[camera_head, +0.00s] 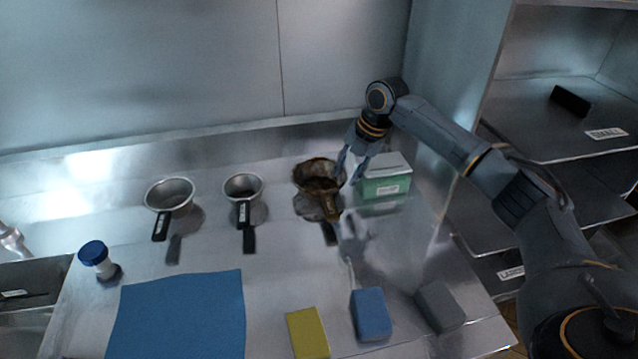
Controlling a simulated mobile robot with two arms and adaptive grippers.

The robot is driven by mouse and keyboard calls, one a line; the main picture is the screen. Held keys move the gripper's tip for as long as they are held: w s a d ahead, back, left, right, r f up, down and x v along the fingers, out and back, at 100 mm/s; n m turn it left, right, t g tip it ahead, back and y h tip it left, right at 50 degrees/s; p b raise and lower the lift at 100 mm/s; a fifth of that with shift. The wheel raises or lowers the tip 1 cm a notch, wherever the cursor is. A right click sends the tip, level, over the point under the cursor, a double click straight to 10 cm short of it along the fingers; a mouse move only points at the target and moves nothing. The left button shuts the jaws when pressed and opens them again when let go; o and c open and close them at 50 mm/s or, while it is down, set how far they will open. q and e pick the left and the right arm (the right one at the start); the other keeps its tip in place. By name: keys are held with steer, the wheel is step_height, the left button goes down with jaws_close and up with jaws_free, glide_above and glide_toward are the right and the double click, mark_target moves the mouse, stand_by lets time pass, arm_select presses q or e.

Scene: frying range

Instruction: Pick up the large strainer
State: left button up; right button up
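Three strainer-like pans with handles stand in a row on the steel counter. The left one (170,193) is a wide, clean metal bowl with a black handle. The middle one (243,187) is clean and smaller. The right one (318,172) is brown and dirty, and looks about as wide as the left one. I cannot tell for sure which is the large strainer. My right gripper (348,180) points down at the right edge of the dirty one, its fingers apart and nothing seen between them. Contact cannot be told. My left gripper is out of view.
A green and white box (386,184) stands close right of my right gripper. A blue-capped shaker (95,255) is at left. Labelled shelves (560,130) stand at right.

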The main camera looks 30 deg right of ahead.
steer(key=shift+w+a+f, duration=0.1)
steer(key=shift+f, duration=0.45)
steer(key=p+x, duration=0.1)
steer(key=x, duration=0.2)
steer(key=shift+w+f, duration=0.1)
steer(key=shift+f, duration=0.15)
steer(key=shift+w+f, duration=0.2)
steer(key=shift+f, duration=0.3)
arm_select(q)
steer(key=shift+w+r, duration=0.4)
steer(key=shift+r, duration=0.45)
arm_select(e)
steer(key=shift+r, duration=0.1)
jaws_close()
